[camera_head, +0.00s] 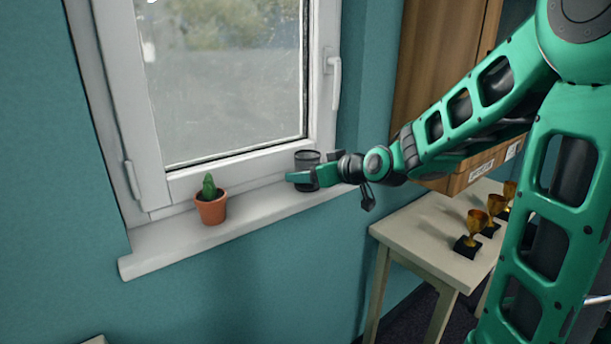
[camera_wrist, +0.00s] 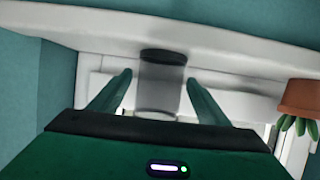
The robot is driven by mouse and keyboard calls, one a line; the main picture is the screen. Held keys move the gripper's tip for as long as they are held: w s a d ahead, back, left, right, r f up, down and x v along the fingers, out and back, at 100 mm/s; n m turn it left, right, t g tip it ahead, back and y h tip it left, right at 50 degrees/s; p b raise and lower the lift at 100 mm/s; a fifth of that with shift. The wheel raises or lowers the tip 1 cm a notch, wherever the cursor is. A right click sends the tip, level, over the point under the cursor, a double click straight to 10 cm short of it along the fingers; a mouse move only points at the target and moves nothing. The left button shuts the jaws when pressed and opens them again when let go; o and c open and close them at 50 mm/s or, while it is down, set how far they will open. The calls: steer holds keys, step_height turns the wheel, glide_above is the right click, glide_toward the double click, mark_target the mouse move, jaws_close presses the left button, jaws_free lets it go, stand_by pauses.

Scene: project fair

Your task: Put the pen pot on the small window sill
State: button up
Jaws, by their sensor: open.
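The pen pot (camera_head: 307,160) is a dark mesh cylinder. It stands upright at the right part of the white window sill (camera_head: 180,240), close to the window frame. In the wrist view the pen pot (camera_wrist: 162,85) appears between my two fingers, with a gap on each side. My gripper (camera_head: 306,180) is open around the pot, and its fingers partly hide the pot's lower half in the head view. The gripper (camera_wrist: 160,88) fingers also show in the wrist view. The pot's base contact is partly hidden.
A small cactus in a terracotta pot (camera_head: 211,207) stands on the sill to the left; the sill between is clear. The closed window with its handle (camera_head: 335,75) is behind. A pale table (camera_head: 425,235) with several gold trophies (camera_head: 475,228) stands at the right, below a wooden cabinet (camera_head: 440,80).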

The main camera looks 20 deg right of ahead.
steer(key=v, duration=1.1)
steer(key=s+d+f+m+g+h, duration=0.25)
steer(key=s+d+f+g, duration=0.35)
steer(key=s, duration=0.4)
steer(key=s+d+f+m+g+h, duration=0.2)
steer(key=s+d+f+m+g, duration=0.15)
steer(key=s+f, duration=0.55)
steer(key=s+d+m+g, duration=0.1)
steer(key=s+m+g, duration=0.2)
steer(key=s, duration=0.8)
steer(key=shift+d+r+m, duration=0.25)
steer(key=shift+r+m, duration=0.05)
steer(key=shift+m, duration=0.2)
steer(key=shift+y, duration=0.25)
